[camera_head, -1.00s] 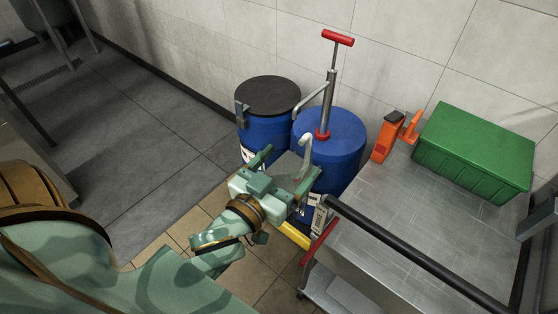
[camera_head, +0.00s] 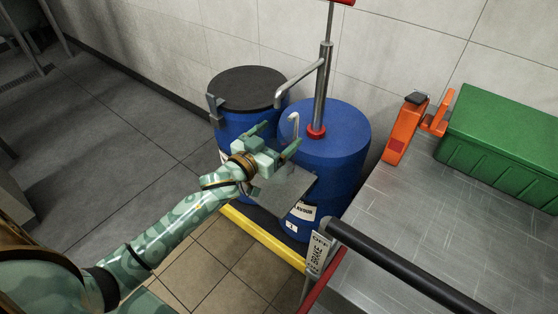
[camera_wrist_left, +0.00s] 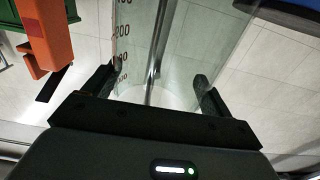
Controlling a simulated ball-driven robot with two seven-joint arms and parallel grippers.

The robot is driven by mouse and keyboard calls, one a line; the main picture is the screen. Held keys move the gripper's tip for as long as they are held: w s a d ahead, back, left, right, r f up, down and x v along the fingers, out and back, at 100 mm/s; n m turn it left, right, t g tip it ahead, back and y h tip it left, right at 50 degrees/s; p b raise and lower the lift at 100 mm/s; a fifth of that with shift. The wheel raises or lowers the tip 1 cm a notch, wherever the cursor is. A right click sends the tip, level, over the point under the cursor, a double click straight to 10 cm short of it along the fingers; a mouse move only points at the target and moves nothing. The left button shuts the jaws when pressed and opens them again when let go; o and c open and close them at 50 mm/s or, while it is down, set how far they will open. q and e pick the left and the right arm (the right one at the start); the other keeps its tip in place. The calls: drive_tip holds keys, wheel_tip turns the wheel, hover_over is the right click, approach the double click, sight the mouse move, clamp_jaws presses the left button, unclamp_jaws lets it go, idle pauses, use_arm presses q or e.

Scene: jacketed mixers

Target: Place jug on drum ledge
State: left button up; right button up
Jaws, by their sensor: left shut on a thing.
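My left gripper (camera_head: 278,141) is at the near side of the front blue drum (camera_head: 342,155). In the left wrist view it (camera_wrist_left: 158,84) is shut on the clear jug (camera_wrist_left: 185,45), which has red graduation marks and stands between the fingers. A flat grey plate, the drum ledge (camera_head: 287,194), is at the near side of this drum, just below the gripper. I cannot tell whether the jug touches the ledge. My right gripper is out of view.
A metal pump (camera_head: 323,85) with a side spout stands on the drum. A black-lidded blue drum (camera_head: 249,88) is beside it. At right are a steel cart (camera_head: 430,215) with a black handle, an orange holder (camera_head: 402,132) and a green crate (camera_head: 505,135).

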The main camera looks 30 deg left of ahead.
use_arm(q)
wheel_tip(320, 180, down, 5)
drive_tip(key=shift+s+r+b, duration=0.1)
drive_tip(key=shift+r+b, duration=0.05)
drive_tip(key=shift+b, duration=1.1)
drive_tip(key=shift+f, duration=0.4)
drive_tip(key=shift+r, duration=0.25)
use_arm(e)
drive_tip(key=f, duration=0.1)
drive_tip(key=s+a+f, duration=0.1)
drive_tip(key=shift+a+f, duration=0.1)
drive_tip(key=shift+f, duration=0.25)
use_arm(q)
drive_tip(key=shift+f, duration=0.15)
drive_tip(key=o, duration=1.2)
drive_tip(key=shift+c, duration=0.2)
drive_tip(key=shift+r, duration=0.2)
drive_tip(key=s+a+p, duration=0.1)
drive_tip(key=s+p, duration=0.2)
drive_tip(key=s, duration=0.9)
drive_tip(key=shift+a, duration=0.3)
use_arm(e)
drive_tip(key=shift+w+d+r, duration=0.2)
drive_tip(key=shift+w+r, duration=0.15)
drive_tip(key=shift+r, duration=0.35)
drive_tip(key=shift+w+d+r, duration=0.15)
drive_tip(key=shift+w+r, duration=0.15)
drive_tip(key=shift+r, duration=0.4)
use_arm(q)
drive_tip(key=shift+w, duration=0.1)
